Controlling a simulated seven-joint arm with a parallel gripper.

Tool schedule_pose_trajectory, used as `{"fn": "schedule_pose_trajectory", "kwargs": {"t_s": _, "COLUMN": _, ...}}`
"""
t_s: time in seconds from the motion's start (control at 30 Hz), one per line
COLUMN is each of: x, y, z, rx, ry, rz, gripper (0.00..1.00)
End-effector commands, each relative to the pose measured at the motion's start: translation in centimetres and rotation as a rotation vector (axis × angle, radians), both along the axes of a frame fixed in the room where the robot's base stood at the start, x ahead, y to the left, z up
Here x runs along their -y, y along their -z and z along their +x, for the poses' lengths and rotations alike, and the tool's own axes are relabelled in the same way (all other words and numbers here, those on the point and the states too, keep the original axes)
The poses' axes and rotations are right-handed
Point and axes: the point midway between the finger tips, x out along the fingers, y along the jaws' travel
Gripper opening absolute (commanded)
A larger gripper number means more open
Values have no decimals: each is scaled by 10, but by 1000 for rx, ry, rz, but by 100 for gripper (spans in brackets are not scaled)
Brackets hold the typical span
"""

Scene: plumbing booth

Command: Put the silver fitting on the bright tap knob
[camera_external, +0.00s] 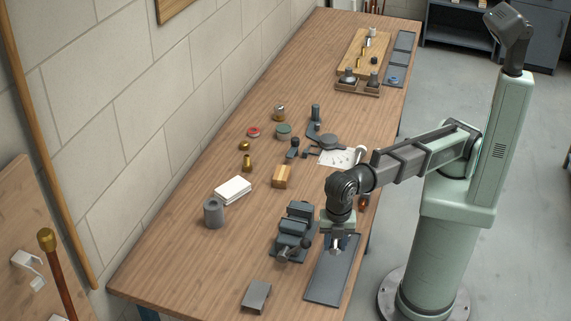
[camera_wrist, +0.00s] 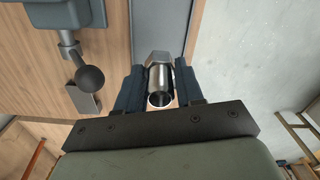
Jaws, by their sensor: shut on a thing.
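My gripper (camera_external: 337,244) is shut on the silver fitting, a shiny hollow metal piece with a hex end; it shows between the dark jaws in the wrist view (camera_wrist: 160,82). In the external view the fitting (camera_external: 336,249) is a small pale spot under my gripper, above the near grey mat. At the far end of the bench, a small stand holds two knob-like pieces. The left, brighter one (camera_external: 349,76) looks like the bright tap knob, but it is too small to be sure. My gripper is far from it.
A dark vise (camera_external: 294,228) stands just left of my gripper; its ball-ended handle (camera_wrist: 90,79) shows in the wrist view. The grey mat (camera_external: 325,285) lies below. Several loose fittings, a wooden block (camera_external: 281,177) and paper (camera_external: 336,157) occupy mid-bench. The wooden board (camera_external: 353,56) is at the far end.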

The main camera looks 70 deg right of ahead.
Motion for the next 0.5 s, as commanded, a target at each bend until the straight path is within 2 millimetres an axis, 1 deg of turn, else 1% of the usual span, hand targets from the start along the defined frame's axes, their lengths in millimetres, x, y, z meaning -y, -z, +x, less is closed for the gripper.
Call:
{"fn": "schedule_pose_trajectory", "kwargs": {"t_s": 0.13, "x": 0, "y": -5, "z": 0, "rx": 0, "ry": 0, "rz": 1, "gripper": 1}}
{"fn": "schedule_pose_trajectory", "kwargs": {"t_s": 0.23, "x": -1, "y": -17, "z": 1, "rx": 1, "ry": 0, "rz": 1, "gripper": 1}}
{"fn": "schedule_pose_trajectory", "kwargs": {"t_s": 0.37, "x": -2, "y": -45, "z": 1, "rx": 1, "ry": 0, "rz": 2, "gripper": 1}}
{"fn": "schedule_pose_trajectory", "kwargs": {"t_s": 0.5, "x": -2, "y": -77, "z": 1, "rx": 1, "ry": 0, "rz": 2, "gripper": 1}}
